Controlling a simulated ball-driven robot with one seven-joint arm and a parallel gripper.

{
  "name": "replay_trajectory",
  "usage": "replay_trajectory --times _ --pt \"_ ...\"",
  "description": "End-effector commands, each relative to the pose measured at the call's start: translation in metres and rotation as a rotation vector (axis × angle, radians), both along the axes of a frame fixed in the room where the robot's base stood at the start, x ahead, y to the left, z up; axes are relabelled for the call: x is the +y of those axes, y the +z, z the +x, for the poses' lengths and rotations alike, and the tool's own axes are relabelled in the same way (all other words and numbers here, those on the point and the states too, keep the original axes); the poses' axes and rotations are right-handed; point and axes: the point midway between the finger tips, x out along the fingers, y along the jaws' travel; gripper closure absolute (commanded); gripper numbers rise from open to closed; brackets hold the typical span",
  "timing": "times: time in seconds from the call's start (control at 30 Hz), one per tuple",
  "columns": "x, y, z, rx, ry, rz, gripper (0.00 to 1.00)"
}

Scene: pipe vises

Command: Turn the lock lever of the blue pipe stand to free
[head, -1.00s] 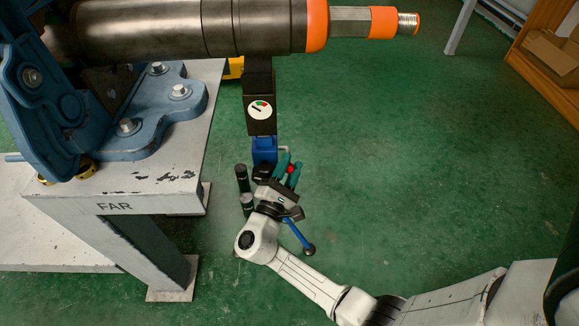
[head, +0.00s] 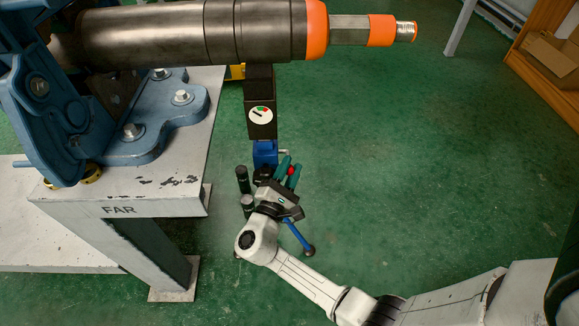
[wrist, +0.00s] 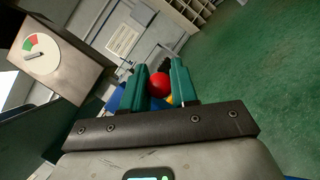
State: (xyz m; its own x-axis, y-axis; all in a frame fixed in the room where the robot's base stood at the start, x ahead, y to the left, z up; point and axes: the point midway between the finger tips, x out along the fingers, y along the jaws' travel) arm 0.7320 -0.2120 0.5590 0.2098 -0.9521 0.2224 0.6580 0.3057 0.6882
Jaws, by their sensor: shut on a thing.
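The blue pipe stand (head: 265,152) stands below a black post with a round white dial (head: 260,115). The lock lever's red ball knob (head: 291,171) shows beside the stand. My gripper (head: 289,170) has its two green fingers on either side of the knob and is shut on it. In the wrist view the red knob (wrist: 158,85) sits between the fingertips, with some blue and yellow behind it. The lever's shaft is mostly hidden by my fingers. The dial (wrist: 41,55) shows a red and green sector and a dark pointer.
A large dark pipe (head: 165,33) with orange collars runs above the stand. A blue vise (head: 160,125) is bolted to the white table (head: 120,190) marked FAR, left of my arm. Green floor to the right is open; an orange shelf (head: 548,65) stands at the far right.

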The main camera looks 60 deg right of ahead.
Motion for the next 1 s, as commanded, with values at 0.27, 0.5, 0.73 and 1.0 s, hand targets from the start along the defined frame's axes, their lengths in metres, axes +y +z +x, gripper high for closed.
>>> replay_trajectory --times 0.27,0.5,0.73,1.0 --pt "-0.004 0.025 0.002 0.1 -0.002 0.129 1.0" --pt "-0.01 0.039 0.007 0.207 -0.002 0.266 1.0" --pt "-0.017 0.047 0.012 0.302 -0.003 0.387 1.0" --pt "-0.024 0.052 0.017 0.384 -0.004 0.494 1.0"
